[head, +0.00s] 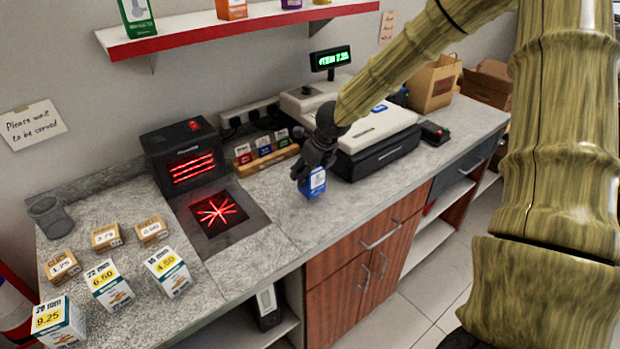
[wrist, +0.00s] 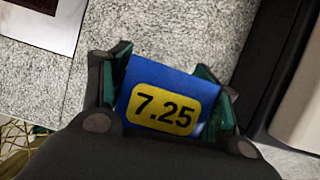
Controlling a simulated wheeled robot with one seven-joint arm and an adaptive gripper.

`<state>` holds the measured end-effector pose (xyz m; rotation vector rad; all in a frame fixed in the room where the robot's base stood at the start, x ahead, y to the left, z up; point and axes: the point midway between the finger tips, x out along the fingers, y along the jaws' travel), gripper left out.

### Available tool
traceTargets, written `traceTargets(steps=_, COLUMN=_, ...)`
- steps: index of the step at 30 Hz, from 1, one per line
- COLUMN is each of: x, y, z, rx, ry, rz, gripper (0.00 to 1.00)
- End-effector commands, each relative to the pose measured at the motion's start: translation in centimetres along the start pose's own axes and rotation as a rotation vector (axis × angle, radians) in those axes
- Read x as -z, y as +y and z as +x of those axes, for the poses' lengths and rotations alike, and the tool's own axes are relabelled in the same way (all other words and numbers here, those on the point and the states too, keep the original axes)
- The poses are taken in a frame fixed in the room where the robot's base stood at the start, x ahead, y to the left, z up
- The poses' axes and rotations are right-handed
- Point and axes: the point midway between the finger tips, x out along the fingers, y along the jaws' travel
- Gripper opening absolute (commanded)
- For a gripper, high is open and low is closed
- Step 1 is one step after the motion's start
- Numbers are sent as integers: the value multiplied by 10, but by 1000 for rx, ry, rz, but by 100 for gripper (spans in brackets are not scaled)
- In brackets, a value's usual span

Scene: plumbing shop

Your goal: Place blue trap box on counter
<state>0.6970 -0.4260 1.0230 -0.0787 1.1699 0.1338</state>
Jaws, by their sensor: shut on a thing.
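The blue trap box (head: 314,184) is a small blue and white carton in my gripper, low over the front part of the grey speckled counter (head: 258,205). I cannot tell if its base touches the counter. My gripper (head: 312,172) is shut on the box from above. In the wrist view the box (wrist: 165,105) shows a blue top with a yellow 7.25 label, between the two green-padded fingers of my gripper (wrist: 165,92).
A scanner with red lines (head: 185,158) and its glass plate (head: 216,212) lie to the left. Several priced boxes (head: 110,287) stand at far left. The cash register (head: 375,130) is close on the right. Bare counter lies between the plate and my gripper.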

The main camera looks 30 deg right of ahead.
Motion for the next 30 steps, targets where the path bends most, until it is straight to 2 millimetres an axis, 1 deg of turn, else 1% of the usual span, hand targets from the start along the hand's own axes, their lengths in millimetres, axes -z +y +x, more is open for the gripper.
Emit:
traceTargets(steps=9, x=11, y=0, z=24, rx=2, ry=4, rz=-2, gripper=32)
traceTargets(steps=12, x=13, y=0, z=30, rx=2, ry=3, rz=-1, gripper=32)
traceTargets(steps=26, x=15, y=0, z=35, rx=0, ry=1, rz=-1, gripper=32)
traceTargets(steps=27, x=15, y=0, z=35, rx=0, ry=1, rz=-1, gripper=63)
traceTargets(steps=29, x=15, y=0, z=34, rx=0, ry=1, rz=-1, gripper=74)
traceTargets(steps=30, x=15, y=0, z=34, rx=0, ry=1, rz=0, gripper=81)
